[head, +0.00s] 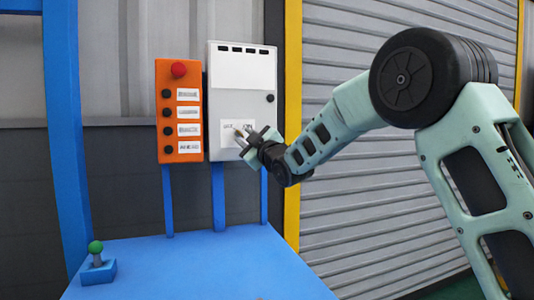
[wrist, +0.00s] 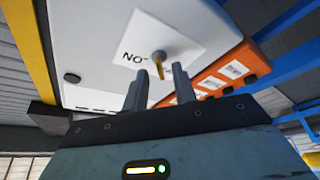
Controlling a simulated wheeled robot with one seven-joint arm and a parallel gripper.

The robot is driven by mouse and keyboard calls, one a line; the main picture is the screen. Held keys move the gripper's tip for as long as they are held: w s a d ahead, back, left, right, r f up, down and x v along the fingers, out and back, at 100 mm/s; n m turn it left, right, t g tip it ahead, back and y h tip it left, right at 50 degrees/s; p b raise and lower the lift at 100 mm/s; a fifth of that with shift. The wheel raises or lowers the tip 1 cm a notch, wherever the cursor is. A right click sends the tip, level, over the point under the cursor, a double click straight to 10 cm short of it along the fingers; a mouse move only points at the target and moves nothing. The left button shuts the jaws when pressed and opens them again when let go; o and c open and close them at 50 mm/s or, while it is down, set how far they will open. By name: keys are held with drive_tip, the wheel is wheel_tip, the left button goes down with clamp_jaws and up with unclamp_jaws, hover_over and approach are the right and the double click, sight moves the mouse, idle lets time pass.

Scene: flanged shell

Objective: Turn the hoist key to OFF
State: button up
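The hoist key (wrist: 158,67) is a small brass-coloured key set in a white label plate (wrist: 185,38) on the front of the white box (head: 242,72). In the head view the plate (head: 227,128) has two small markings, and the key is hard to make out behind my fingers. My gripper (head: 246,136) is at the plate. In the wrist view my gripper (wrist: 162,86) is open, its fingers on either side of the key with gaps showing.
An orange panel (head: 179,149) with a red button and several black knobs stands just left of the white box. Below is a blue table (head: 200,265) with a green-topped joystick (head: 97,262) at left. A yellow post (head: 292,110) and grey shutter are at right.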

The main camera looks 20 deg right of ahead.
drive_tip(key=b+v, duration=0.1)
drive_tip(key=v, duration=1.4)
drive_tip(key=shift+b, duration=0.35)
drive_tip(key=shift+s+d, duration=0.1)
